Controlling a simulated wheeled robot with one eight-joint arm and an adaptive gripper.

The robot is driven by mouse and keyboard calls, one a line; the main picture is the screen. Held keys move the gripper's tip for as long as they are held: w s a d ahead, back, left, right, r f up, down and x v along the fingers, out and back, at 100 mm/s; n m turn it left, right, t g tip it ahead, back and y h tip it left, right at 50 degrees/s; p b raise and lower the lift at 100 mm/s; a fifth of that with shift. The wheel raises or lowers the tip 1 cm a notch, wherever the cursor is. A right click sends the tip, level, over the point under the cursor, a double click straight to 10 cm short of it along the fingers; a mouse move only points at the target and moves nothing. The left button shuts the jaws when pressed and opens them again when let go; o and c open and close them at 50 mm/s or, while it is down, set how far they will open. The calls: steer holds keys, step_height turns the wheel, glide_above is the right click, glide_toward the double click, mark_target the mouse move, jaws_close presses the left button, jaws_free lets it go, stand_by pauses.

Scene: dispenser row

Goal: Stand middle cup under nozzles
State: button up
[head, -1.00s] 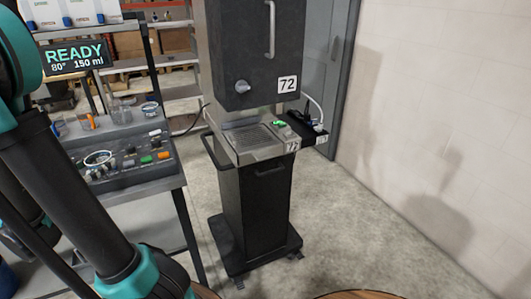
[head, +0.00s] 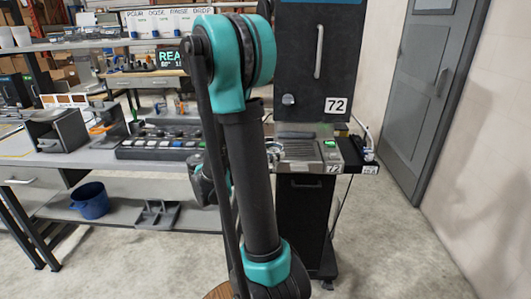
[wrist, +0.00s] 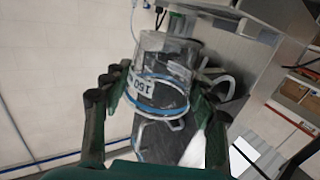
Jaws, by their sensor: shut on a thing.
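In the wrist view, my gripper (wrist: 162,92) is shut on a clear cup (wrist: 165,70), with one dark finger on each side. The cup has blue rings and a white label that reads 150. The dark dispenser (head: 313,60) marked 72 stands right of centre in the head view, behind my arm. Its grated metal tray (head: 298,150) is partly covered by the arm. The gripper and cup cannot be made out clearly in the head view. The nozzles are not clearly visible, and whether the cup touches the tray cannot be told.
A control panel (head: 160,148) with buttons lies on the bench left of the dispenser. A blue bucket (head: 90,200) stands on the lower shelf. A dark box (head: 362,166) with a cable adjoins the dispenser's right side. Open floor (head: 410,240) lies at right.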

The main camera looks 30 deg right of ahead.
steer(key=w+d, duration=0.3)
steer(key=d, duration=0.2)
steer(key=w+d, duration=0.3)
steer(key=d, duration=0.2)
steer(key=w+d+f, duration=0.1)
steer(key=w+d, duration=0.2)
steer(key=d, duration=0.2)
steer(key=shift+w+d, duration=0.2)
steer(key=shift+d, duration=0.05)
steer(key=shift+f, duration=0.95)
steer(key=shift+f, duration=0.6)
steer(key=o, duration=1.3)
steer(key=shift+o, duration=0.2)
